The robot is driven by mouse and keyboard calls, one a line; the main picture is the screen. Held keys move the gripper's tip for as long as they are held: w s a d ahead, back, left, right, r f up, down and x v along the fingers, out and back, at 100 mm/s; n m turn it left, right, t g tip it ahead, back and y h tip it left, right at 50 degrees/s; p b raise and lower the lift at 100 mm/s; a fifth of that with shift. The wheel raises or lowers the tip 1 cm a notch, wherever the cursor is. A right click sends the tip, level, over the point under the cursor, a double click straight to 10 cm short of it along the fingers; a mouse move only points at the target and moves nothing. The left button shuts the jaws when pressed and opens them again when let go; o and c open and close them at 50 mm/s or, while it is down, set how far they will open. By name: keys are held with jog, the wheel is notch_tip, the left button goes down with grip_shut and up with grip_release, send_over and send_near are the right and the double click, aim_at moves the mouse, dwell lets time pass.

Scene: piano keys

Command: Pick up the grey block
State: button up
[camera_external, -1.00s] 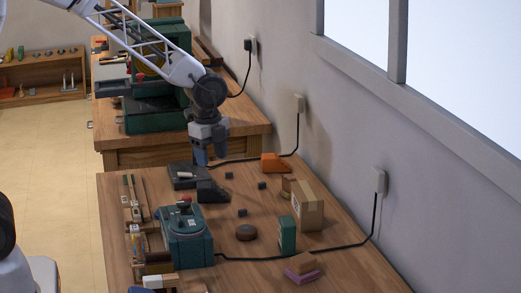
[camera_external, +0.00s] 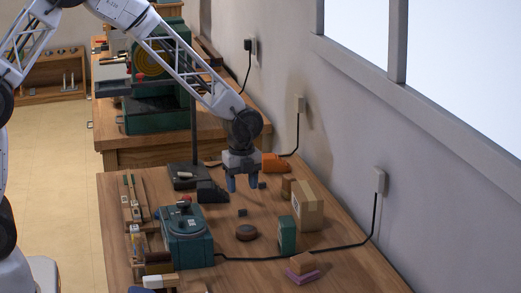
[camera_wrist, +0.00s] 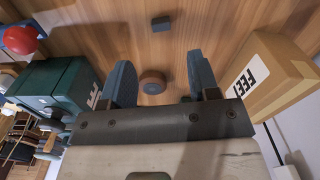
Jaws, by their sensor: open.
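Two small dark grey blocks lie on the wooden table: one (camera_external: 242,212) near the middle and another (camera_external: 262,185) farther back, beside my fingers in the picture. I cannot tell which one the task means. My gripper (camera_external: 243,184) is open and empty above the table, with its blue fingers pointing down. No block is between the fingers.
A cardboard box (camera_external: 309,207) and a green box (camera_external: 287,234) stand at the right. A green machine (camera_external: 187,240) with a red knob stands at the left. A black cable (camera_external: 262,259) crosses the front. An orange object (camera_external: 273,164) sits at the back.

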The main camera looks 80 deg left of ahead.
aim_at(243, 210)
jog(key=shift+f, duration=1.3)
jog(key=shift+w+a+f, duration=0.1)
jog(key=shift+f, duration=1.2)
jog(key=shift+a+f, duration=0.1)
jog(key=shift+f, duration=1.2)
jog(key=c, duration=1)
jog(key=shift+r, duration=0.1)
notch_tip(243, 210, up, 10)
